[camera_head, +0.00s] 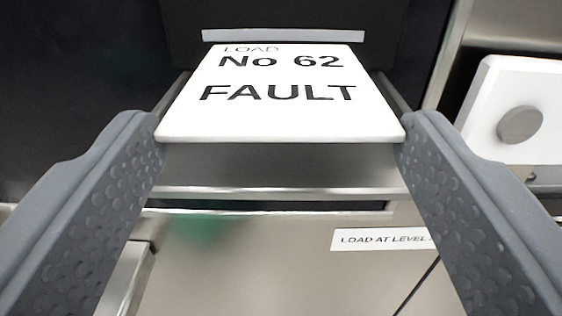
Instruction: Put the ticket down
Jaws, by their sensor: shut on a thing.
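The ticket (280,118) is a white card with rounded corners, printed "LOAD No 62 FAULT" in dark letters. It lies flat, face up, between the two fingers of my gripper (280,130). My gripper is shut on the ticket, with one grey dimpled finger at its left edge and the other at its right edge. The far end of the ticket is close to a dark recess with a light grey strip (283,36) above it. I cannot tell whether the ticket's underside touches anything.
Below the ticket is a metal front with a narrow dark slot (290,206). A white label (381,240) reading "LOAD AT LEVEL" is at the lower right. A white panel with a round grey knob (520,124) stands at the right. A dark surface (75,80) fills the upper left.

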